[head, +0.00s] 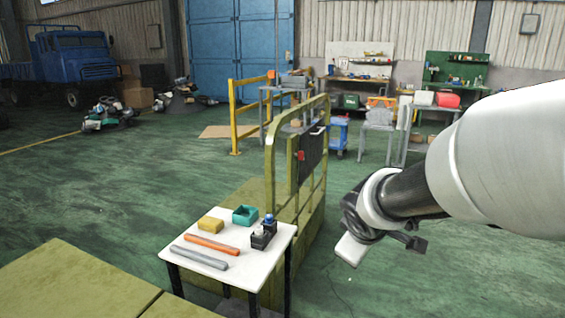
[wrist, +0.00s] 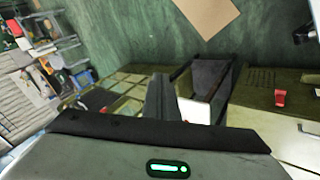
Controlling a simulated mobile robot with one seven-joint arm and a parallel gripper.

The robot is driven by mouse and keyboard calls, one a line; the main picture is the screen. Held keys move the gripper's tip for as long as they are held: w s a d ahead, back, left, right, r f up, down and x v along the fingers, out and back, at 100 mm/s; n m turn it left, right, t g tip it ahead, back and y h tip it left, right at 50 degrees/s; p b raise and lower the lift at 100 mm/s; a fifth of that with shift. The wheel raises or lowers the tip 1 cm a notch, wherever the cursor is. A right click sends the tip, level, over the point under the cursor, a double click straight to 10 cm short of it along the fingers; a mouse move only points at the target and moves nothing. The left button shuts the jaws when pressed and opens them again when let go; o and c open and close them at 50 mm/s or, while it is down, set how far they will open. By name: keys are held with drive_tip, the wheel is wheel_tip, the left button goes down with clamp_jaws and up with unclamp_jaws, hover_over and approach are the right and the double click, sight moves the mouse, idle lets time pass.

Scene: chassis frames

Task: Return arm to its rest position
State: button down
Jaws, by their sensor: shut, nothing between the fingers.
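My arm comes in from the right edge of the head view, white with a dark wrist section. My gripper (head: 349,250) hangs at its end, to the right of the small white table and apart from it. It is over the green floor and holds nothing. In the wrist view its grey body with a green light fills the bottom, and dark finger parts stand up near the middle. The fingers are shut, with no object seen between them.
The white table (head: 185,254) carries an orange bar (head: 211,244), a grey bar (head: 199,258), a yellow block (head: 210,225), a teal tray (head: 245,214) and a black holder (head: 262,236). An olive railing (head: 270,160) stands behind it. Workbenches line the back wall. Floor beyond the gripper is open.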

drive_tip(key=s+a+r+m+g+y, duration=0.1)
drive_tip(key=s+r+m, duration=0.3)
drive_tip(key=s, duration=0.6)
drive_tip(key=s+a+r+m+g+y, duration=0.15)
drive_tip(key=s+m, duration=0.35)
drive_tip(key=s, duration=0.6)
wheel_tip(320, 180, up, 20)
drive_tip(key=p, duration=2)
drive_tip(key=shift+s+a+t, duration=0.25)
drive_tip(key=shift+s+t, duration=0.05)
drive_tip(key=shift+t, duration=0.05)
